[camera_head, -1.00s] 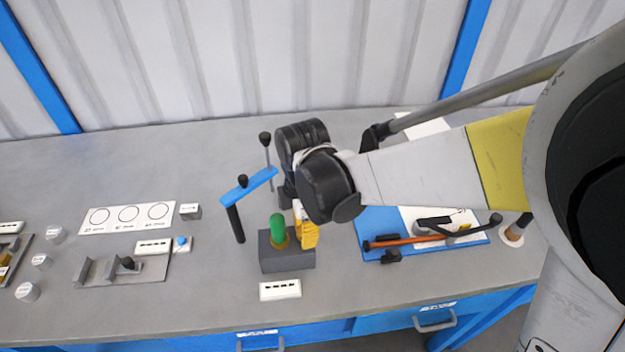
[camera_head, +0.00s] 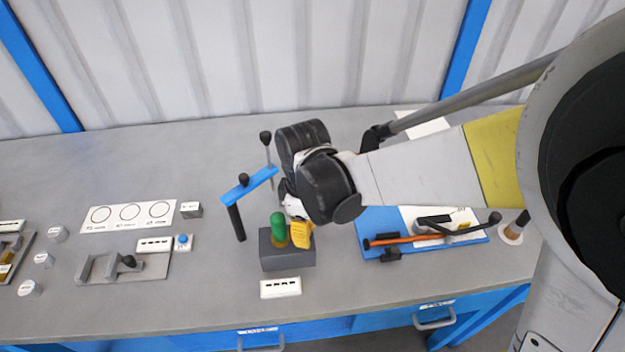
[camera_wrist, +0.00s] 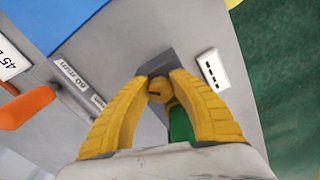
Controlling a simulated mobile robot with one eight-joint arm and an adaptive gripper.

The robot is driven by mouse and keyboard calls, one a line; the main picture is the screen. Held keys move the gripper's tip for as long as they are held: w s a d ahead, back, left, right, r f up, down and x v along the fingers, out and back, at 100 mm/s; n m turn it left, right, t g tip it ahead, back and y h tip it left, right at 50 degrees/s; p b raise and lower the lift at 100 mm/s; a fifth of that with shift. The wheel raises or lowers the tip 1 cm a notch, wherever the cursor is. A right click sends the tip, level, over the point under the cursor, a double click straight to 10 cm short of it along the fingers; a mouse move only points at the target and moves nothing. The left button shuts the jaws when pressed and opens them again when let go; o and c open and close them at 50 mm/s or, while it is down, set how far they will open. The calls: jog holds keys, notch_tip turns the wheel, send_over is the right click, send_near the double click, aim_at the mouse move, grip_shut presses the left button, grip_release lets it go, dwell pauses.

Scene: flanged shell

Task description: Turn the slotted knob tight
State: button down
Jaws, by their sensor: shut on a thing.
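The slotted knob (camera_wrist: 157,91) is a small brass-yellow round piece with a dark slot, between my finger ends in the wrist view. My gripper (camera_wrist: 162,78) has its two yellow ribbed fingers shut on it. A green cylinder (camera_wrist: 181,125) is just beside the knob, partly behind the right finger. In the head view, the green cylinder (camera_head: 278,228) stands on a dark grey block (camera_head: 287,259). My gripper (camera_head: 302,234) is right beside it there, and its yellow finger hides the knob.
A blue bar on a dark post (camera_head: 247,187) stands close on the left. A white slotted label (camera_head: 281,288) lies in front of the block. A blue board (camera_head: 372,220) with an orange-handled tool (camera_head: 405,240) is at the right.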

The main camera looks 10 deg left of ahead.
jog(key=shift+m, duration=1.1)
jog(key=c, duration=1.2)
grip_release()
jog(key=shift+o, duration=0.2)
jog(key=shift+r, duration=0.1)
notch_tip(320, 180, up, 12)
jog(key=shift+s, duration=0.1)
